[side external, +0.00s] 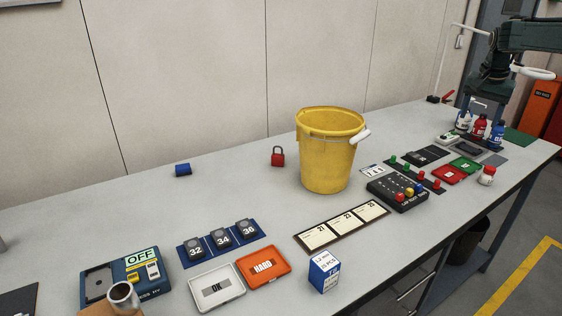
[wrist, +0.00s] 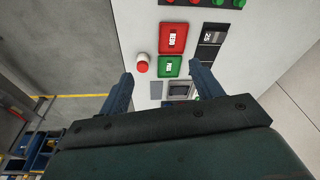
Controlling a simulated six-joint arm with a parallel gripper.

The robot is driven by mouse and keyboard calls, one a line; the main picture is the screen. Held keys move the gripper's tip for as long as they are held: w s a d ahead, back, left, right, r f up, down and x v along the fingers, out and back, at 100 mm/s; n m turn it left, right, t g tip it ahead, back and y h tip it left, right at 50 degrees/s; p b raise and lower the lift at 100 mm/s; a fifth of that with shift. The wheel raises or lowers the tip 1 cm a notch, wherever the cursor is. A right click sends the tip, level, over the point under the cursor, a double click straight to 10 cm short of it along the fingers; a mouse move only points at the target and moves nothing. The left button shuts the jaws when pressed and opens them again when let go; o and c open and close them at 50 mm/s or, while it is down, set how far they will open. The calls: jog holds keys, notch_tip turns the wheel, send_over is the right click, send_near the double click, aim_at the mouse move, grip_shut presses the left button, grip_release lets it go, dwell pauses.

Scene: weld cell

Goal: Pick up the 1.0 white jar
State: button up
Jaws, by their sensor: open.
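A small white jar (side external: 487,177) with a red lid stands upright near the table's front edge at the right in the side view. It also shows in the wrist view (wrist: 143,64), seen from above, left of the green tray and up beyond my left finger. I cannot read a 1.0 on it. My gripper (wrist: 161,76) is open, with nothing between its fingers. In the side view my gripper (side external: 490,99) hangs at the far right end, above several small bottles and apart from the jar.
Red (side external: 449,174) and green (side external: 465,164) trays lie beside the jar. A blue bottle (side external: 497,134) and a red bottle (side external: 478,128) stand behind it. A button box (side external: 397,196) and a yellow bucket (side external: 328,160) stand farther left. The table's front edge is close.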

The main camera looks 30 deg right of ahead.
aim_at(490, 168)
jog(key=s+d+f+m+g, duration=0.1)
jog(key=s+d+f+m, duration=0.2)
jog(key=d+f, duration=0.6)
jog(key=d+m, duration=0.1)
jog(key=d, duration=0.3)
jog(key=shift+f, duration=0.4)
jog(key=shift+s+d+f, duration=0.1)
jog(key=shift+f, duration=0.05)
jog(key=shift+d+f, duration=0.2)
jog(key=shift+f, duration=1.15)
jog(key=shift+d+f, duration=0.2)
jog(key=shift+f, duration=1.2)
jog(key=shift+d+f, duration=0.2)
jog(key=shift+f, duration=1.15)
jog(key=shift+d+f, duration=0.25)
jog(key=shift+f, duration=1.05)
jog(key=shift+d+f, duration=0.25)
jog(key=shift+f, duration=1)
jog(key=c, duration=1.1)
